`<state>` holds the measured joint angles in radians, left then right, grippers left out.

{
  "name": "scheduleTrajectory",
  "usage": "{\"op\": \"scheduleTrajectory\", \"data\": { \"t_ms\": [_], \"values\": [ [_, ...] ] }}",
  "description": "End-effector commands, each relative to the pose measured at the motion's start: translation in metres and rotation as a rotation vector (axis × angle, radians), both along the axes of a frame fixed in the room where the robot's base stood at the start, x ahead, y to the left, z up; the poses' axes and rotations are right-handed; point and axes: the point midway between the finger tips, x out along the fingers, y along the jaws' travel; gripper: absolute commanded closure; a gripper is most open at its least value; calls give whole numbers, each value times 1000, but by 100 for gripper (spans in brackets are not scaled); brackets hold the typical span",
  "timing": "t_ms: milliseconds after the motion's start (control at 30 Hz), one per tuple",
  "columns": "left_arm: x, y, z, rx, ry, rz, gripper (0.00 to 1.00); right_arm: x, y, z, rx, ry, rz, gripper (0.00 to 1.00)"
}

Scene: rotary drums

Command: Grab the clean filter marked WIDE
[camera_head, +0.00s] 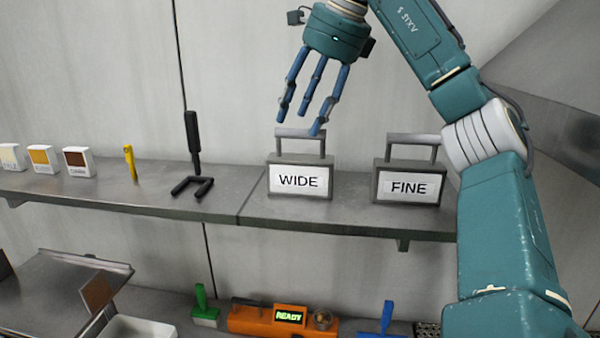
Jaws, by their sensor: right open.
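The filter marked WIDE (299,181) stands upright on the grey shelf (225,207). It has a dark grey frame, a white label with black letters and a grey handle (305,134) on top. My right gripper (309,112) is open and empty above it, its blue fingers pointing down. The fingertips are close to the handle in the picture; I cannot tell whether any of them touches it. A similar filter marked FINE (408,187) stands to the right on the same shelf. My left gripper is not in view.
Left on the shelf are a black fork-like tool (193,150), a yellow tool (129,161) and small colour-sample boxes (78,161). Below are an orange device (255,320) reading READY, a green-handled tool (204,307), a blue-handled tool (385,320) and a white tray (140,326).

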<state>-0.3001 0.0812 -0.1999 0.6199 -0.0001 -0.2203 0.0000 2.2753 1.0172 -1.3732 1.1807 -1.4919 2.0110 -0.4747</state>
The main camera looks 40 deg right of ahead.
Motion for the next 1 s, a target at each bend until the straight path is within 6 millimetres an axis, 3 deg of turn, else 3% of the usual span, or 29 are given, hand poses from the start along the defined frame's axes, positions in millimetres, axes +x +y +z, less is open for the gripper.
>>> {"op": "scheduleTrajectory", "data": {
  "t_ms": [167,400,567,833,1000],
  "values": [
    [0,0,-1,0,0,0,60,3,0,-8,0,0,-2,52],
    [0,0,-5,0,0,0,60,16,0,-35,2,1,0,52],
    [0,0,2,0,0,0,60,22,1,-48,0,1,-1,52],
    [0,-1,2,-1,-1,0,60,24,2,-52,3,-2,-1,52],
    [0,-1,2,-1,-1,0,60,24,2,-51,3,-2,-1,84]
  ]
}}
